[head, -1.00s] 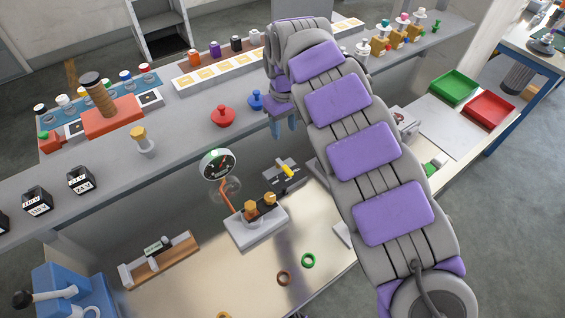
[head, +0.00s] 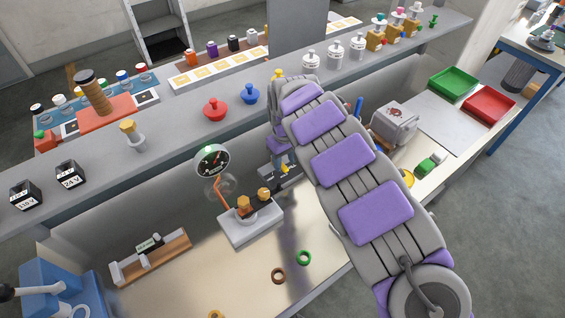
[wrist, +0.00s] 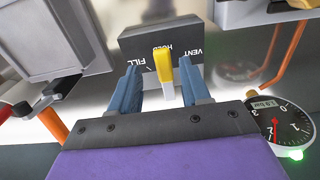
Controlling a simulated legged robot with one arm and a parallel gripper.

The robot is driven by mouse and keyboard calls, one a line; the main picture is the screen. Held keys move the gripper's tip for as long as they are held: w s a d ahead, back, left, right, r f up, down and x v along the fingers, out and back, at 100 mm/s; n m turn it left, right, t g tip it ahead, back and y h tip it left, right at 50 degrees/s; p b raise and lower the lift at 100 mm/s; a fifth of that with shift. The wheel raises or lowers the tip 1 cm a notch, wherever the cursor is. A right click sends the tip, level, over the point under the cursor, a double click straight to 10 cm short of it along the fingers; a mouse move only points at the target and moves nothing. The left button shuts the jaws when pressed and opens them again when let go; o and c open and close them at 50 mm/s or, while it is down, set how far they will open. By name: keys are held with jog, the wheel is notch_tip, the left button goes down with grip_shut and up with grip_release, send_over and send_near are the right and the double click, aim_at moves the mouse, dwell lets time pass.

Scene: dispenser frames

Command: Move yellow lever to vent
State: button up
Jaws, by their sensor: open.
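The yellow lever (wrist: 163,68) stands on a dark block (wrist: 160,42) marked FILL, HOLD and VENT in the wrist view. It points near the HOLD mark, between FILL on the left and VENT on the right. My gripper (wrist: 158,76) is open, with one blue finger on each side of the lever and a gap visible on both sides. In the head view my gripper (head: 283,165) is down near the block (head: 287,175), and my arm hides part of the area. The lever is hard to make out there.
A pressure gauge (wrist: 277,121) with a green light is close to the right of my gripper; the head view also shows this gauge (head: 211,160). A fixture with brass knobs (head: 250,222) stands nearby. The shelf edge is above, and two rings lie on the bench.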

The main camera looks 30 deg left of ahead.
jog(key=shift+f, duration=0.5)
jog(key=shift+a+f, duration=0.25)
jog(key=shift+a, duration=0.55)
jog(key=shift+c, duration=0.6)
jog(key=shift+d+r, duration=0.2)
jog(key=shift+d, duration=0.5)
jog(key=c, duration=0.6)
jog(key=shift+c, duration=0.7)
jog(key=shift+a, duration=0.2)
grip_shut()
